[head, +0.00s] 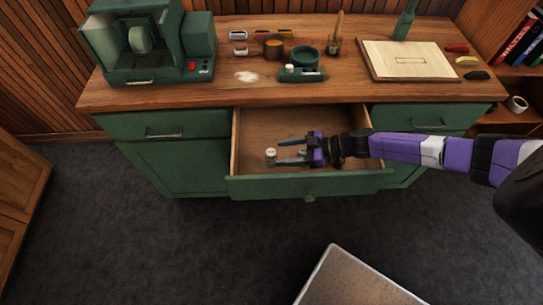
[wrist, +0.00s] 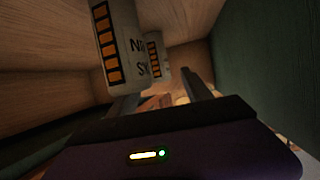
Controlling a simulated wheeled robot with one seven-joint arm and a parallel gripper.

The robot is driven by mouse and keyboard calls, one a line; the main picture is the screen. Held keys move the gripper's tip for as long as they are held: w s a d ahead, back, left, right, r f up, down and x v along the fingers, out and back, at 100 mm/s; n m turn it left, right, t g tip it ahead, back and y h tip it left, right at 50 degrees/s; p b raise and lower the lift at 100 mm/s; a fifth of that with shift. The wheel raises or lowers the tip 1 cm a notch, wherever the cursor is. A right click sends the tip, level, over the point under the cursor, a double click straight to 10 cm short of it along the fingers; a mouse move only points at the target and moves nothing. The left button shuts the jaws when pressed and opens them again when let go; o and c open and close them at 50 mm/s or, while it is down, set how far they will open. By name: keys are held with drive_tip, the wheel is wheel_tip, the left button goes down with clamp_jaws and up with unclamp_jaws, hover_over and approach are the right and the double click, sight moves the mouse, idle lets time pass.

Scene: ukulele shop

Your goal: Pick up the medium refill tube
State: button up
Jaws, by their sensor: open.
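The green drawer (head: 310,186) is pulled open. My gripper (head: 281,151) reaches into it from the right, with its fingers open and pointing left. A small pale tube (head: 270,157) stands upright by the fingertips. In the wrist view, a pale tube with an orange-barred label and dark letters (wrist: 122,45) looms close, in line with the left finger. A second similar tube (wrist: 155,58) shows farther back, seen between the fingers (wrist: 160,92). I cannot tell which tube is the medium one. No tube is visibly gripped, and part of the drawer is hidden by my gripper.
The wooden countertop (head: 215,85) above holds a green machine (head: 150,40), a brown cup (head: 273,46), a green dish on a stand (head: 305,57) and a pale board (head: 407,60). The drawer walls (wrist: 250,50) stand close around my gripper. Dark floor lies in front.

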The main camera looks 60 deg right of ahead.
sight(271, 158)
drive_tip(key=shift+x, duration=1.2)
clamp_jaws()
drive_tip(key=shift+r, duration=0.1)
